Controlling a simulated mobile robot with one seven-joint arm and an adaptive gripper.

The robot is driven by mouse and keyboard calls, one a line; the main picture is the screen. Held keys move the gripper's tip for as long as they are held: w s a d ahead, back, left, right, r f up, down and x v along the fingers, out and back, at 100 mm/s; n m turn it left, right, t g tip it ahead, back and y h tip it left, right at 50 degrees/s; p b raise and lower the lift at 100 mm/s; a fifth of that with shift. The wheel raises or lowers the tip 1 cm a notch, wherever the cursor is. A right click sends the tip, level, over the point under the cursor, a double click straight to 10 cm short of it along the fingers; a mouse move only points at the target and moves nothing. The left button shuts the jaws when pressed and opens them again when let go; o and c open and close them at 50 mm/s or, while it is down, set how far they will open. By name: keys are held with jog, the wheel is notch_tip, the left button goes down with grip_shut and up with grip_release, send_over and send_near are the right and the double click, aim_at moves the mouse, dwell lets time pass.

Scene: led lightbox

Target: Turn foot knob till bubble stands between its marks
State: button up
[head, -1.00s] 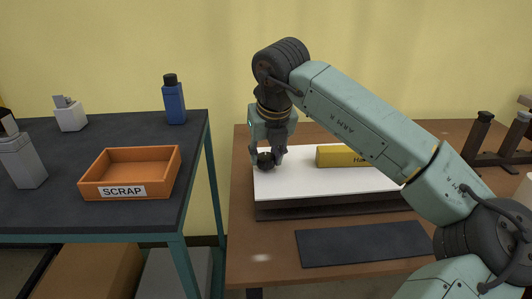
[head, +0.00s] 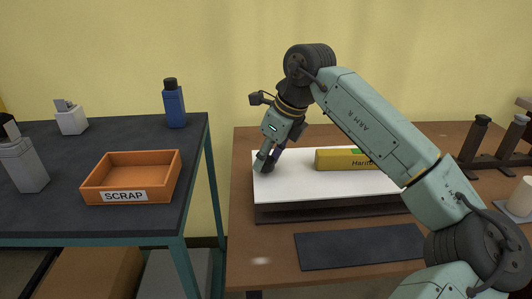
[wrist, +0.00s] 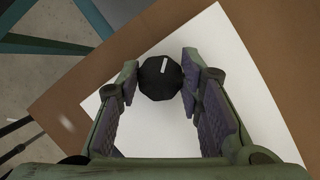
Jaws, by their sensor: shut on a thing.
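The foot knob (wrist: 160,78) is black and faceted with a white mark on top, at a corner of the white board (head: 330,186). My gripper (wrist: 160,80) is shut on it, one finger on each side, in the wrist view. In the head view my gripper (head: 266,164) is at the board's left end, tilted, and mostly hides the knob. A yellow level (head: 342,160) lies on the board, partly covered by my arm. A bit of green shows on its top; the bubble and its marks cannot be made out.
The board sits on a dark base on a brown table (head: 262,240). A dark mat (head: 360,246) lies in front. A dark rack (head: 490,150) and a pale cup (head: 520,200) stand at right. An orange scrap tray (head: 130,176) is on the left bench.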

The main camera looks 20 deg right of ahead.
jog(key=n+g+p, duration=0.1)
jog(key=n, duration=0.2)
jog(key=n+g+y+p, duration=0.1)
jog(key=n, duration=0.2)
jog(key=shift+f+y+p, duration=0.15)
jog(key=shift+y+p, duration=0.15)
jog(key=shift+p, duration=0.1)
jog(key=n+g+p, duration=0.2)
jog(key=n, duration=0.3)
jog(key=shift+f, duration=0.1)
jog(key=shift+n, duration=0.4)
jog(key=o, duration=0.9)
jog(key=shift+w, duration=0.1)
jog(key=shift+o, duration=1.3)
jog(key=v, duration=1.2)
jog(key=shift+w, duration=0.15)
